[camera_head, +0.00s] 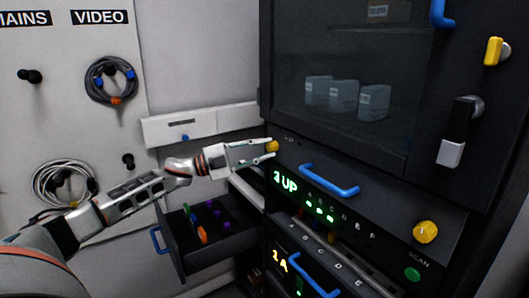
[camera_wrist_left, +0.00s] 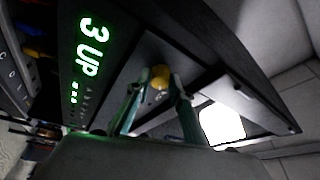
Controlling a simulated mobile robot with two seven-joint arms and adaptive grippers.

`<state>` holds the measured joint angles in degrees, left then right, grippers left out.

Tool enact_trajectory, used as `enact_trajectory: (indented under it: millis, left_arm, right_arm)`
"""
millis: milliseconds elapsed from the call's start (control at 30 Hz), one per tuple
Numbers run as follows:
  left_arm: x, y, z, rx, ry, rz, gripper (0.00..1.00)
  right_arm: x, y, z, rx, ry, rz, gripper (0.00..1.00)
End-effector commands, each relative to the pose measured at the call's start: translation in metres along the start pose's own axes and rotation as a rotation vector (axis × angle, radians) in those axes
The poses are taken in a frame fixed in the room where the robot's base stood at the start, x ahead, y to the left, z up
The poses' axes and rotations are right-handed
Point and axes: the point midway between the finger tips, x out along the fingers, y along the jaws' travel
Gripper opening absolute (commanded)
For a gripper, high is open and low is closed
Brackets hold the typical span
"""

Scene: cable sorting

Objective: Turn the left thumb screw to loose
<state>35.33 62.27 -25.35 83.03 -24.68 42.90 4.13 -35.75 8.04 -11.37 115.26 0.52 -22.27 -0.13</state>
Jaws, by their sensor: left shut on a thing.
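The left thumb screw (camera_head: 272,146) is a small yellow knob at the left end of the dark panel with the green "3 UP" display. My left gripper (camera_head: 268,151) reaches it from the left, with its fingertips at the knob. In the left wrist view the yellow knob (camera_wrist_left: 160,77) sits between the two fingertips (camera_wrist_left: 160,88), and the gripper is shut on it. A second yellow thumb screw (camera_head: 425,232) is at the right end of the same panel. My right gripper is not in view.
A blue handle (camera_head: 329,181) crosses the panel's middle. Below left, an open drawer (camera_head: 215,246) holds small coloured parts. A glass-fronted compartment (camera_head: 345,60) is above. Coiled cables (camera_head: 112,80) hang on the wall board at left.

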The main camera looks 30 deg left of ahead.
Motion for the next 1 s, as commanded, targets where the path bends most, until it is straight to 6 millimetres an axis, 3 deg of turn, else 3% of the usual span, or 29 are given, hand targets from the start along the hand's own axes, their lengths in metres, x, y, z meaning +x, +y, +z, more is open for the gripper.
enact_trajectory:
  millis: [500,1000]
  left_arm:
    - [0.0006,-0.0052,-0.0012,0.411,0.018,0.165,0.00]
    - [0.0010,-0.0043,-0.0017,0.568,0.027,0.230,0.00]
  right_arm:
    - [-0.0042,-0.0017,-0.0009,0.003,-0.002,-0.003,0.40]
    - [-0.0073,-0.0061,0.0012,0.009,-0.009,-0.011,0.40]
